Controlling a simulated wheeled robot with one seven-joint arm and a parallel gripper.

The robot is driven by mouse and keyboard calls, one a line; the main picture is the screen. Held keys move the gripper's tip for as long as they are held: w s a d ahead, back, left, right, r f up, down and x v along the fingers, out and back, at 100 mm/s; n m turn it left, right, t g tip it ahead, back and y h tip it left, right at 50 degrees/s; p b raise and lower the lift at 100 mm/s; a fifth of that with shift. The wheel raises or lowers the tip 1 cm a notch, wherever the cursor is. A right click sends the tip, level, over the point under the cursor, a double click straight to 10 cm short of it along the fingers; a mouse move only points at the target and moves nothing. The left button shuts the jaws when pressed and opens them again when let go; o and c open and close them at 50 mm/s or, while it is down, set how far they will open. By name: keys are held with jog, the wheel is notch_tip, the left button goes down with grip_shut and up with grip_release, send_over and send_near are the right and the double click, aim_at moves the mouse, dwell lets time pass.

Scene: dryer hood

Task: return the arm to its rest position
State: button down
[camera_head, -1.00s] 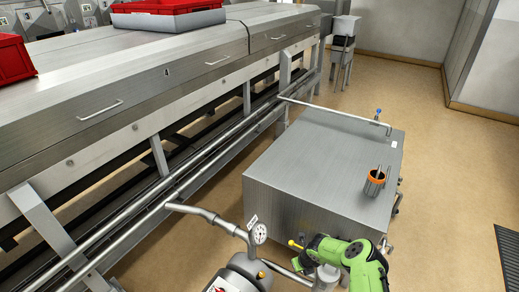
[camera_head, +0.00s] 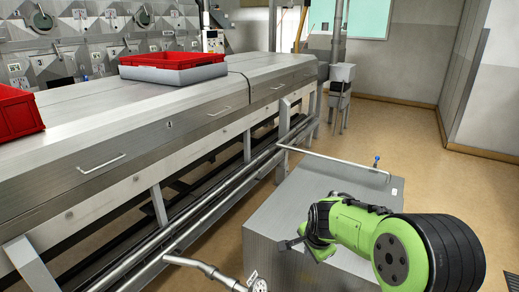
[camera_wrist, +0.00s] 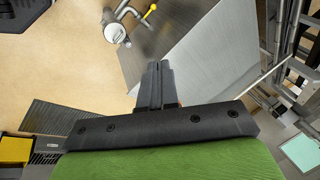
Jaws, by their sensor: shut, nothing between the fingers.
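My gripper (camera_wrist: 153,85) shows in the wrist view with its two dark fingers together and nothing between them. In the head view my green and black arm reaches in from the lower right, and my gripper (camera_head: 290,243) is a small dark shape at its left end. It appears over the steel cabinet (camera_head: 268,238), though I cannot tell the gap between them. The arm hides the right part of the cabinet top.
The long steel dryer hood (camera_head: 150,132) runs along the left, with a red crate (camera_head: 15,115) and a red-and-grey tray (camera_head: 172,72) on top. A pipe with a gauge (camera_head: 258,285) stands at the bottom. Open floor (camera_head: 395,135) lies at the back right.

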jog(key=s+d+r+n+h+p, duration=0.15)
jog(key=s+r+n, duration=0.45)
jog(key=s+r, duration=0.8)
jog(key=s+r+n+t+y+p, duration=0.1)
jog(key=s+n, duration=0.5)
jog(key=s, duration=1.1)
jog(key=shift+r+n+p, duration=0.3)
jog(key=shift+r+p, duration=0.25)
jog(key=shift+r, duration=0.3)
jog(key=shift+a+y, duration=0.1)
jog(key=shift+y, duration=0.15)
